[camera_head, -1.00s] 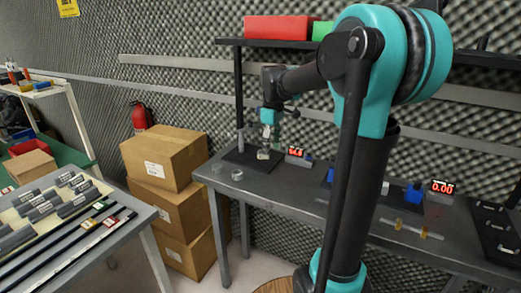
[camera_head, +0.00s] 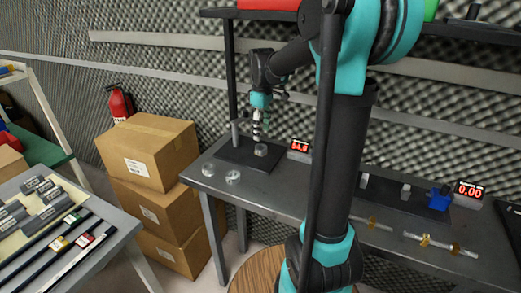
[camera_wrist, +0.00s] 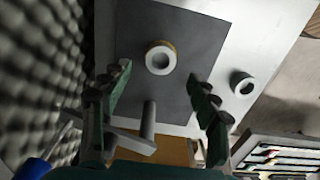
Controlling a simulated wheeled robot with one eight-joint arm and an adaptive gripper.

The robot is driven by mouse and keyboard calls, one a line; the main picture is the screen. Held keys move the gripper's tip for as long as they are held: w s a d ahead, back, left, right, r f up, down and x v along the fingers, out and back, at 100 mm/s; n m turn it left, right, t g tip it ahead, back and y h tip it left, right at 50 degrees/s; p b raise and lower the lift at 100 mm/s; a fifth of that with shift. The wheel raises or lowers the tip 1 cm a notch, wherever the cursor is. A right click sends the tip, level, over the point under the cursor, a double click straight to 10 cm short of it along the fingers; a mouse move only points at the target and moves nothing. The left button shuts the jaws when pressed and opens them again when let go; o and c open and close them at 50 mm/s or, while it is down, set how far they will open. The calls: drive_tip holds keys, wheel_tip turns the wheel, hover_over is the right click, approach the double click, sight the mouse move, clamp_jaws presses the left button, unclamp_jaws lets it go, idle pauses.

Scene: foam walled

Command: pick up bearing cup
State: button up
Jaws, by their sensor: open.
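A small metal bearing cup (camera_head: 261,149) sits on a dark mat (camera_head: 230,151) on the grey bench. In the wrist view the cup is a pale ring (camera_wrist: 151,59) with a yellowish edge, on the dark mat just beyond the fingertips. My gripper (camera_head: 258,137) hangs above the mat, close over the cup in the head view. In the wrist view my gripper (camera_wrist: 160,80) is open, its green fingers spread wide with nothing between the tips. Two more metal rings (camera_head: 208,169) (camera_head: 233,177) lie on the bare bench at the left; one ring shows in the wrist view (camera_wrist: 242,84).
A grey upright post (camera_head: 235,133) stands on the mat beside my gripper; it also shows in the wrist view (camera_wrist: 148,122), near the fingers. A red-digit display (camera_head: 300,147) is right of the mat. A shelf (camera_head: 460,30) runs above the bench. Cardboard boxes (camera_head: 150,150) stand left.

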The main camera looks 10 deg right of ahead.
sight(261, 145)
drive_tip(key=shift+a+f, duration=0.15)
drive_tip(key=shift+f, duration=3.35)
clamp_jaws()
